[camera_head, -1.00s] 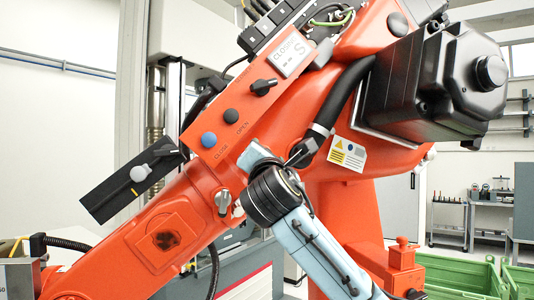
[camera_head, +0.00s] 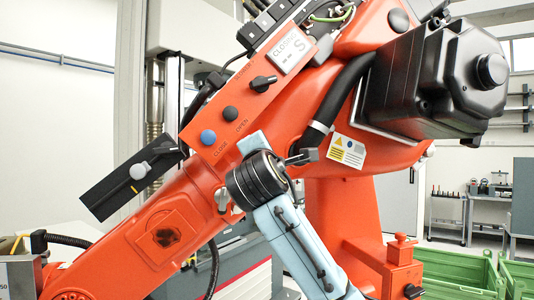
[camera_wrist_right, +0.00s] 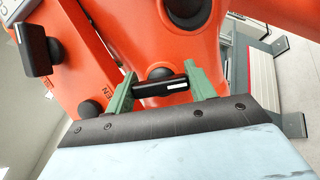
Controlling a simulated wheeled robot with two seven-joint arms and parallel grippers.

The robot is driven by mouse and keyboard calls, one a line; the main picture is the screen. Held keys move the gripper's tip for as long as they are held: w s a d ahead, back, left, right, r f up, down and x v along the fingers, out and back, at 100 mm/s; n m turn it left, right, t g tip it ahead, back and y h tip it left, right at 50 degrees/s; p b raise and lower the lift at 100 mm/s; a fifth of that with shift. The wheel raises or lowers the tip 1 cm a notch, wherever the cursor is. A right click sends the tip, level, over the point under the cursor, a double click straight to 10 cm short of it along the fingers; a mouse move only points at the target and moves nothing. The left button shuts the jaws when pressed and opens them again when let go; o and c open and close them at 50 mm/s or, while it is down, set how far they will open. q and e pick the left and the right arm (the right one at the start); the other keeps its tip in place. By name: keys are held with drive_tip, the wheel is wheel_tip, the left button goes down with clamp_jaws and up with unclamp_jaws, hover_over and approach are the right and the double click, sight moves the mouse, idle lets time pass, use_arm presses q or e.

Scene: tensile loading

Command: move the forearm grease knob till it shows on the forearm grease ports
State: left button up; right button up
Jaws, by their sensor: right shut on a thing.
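The forearm grease knob (camera_wrist_right: 150,92), a black bar handle with a white mark, sits between the green fingers of my right gripper (camera_wrist_right: 160,76) in the right wrist view. The fingers are shut on its two ends, close to the orange arm. In the head view my right wrist (camera_head: 257,180) comes up from below in front of the orange arm (camera_head: 300,100). The fingertips there are largely hidden, and no port label by the knob can be read. My left gripper is in neither view.
A black knob (camera_head: 263,84) and the OPEN and CLOSE buttons (camera_head: 208,137) are on the panel up left of my wrist. A metal knob (camera_head: 222,199) is close to its left. A black plate with a grey knob (camera_head: 139,171) juts out left. Green crates (camera_head: 455,272) stand lower right.

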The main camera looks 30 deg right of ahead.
drive_tip(key=o, duration=1)
drive_tip(key=b+v, duration=0.4)
drive_tip(key=v, duration=0.9)
drive_tip(key=shift+s+a, duration=0.1)
drive_tip(key=shift+s, duration=0.05)
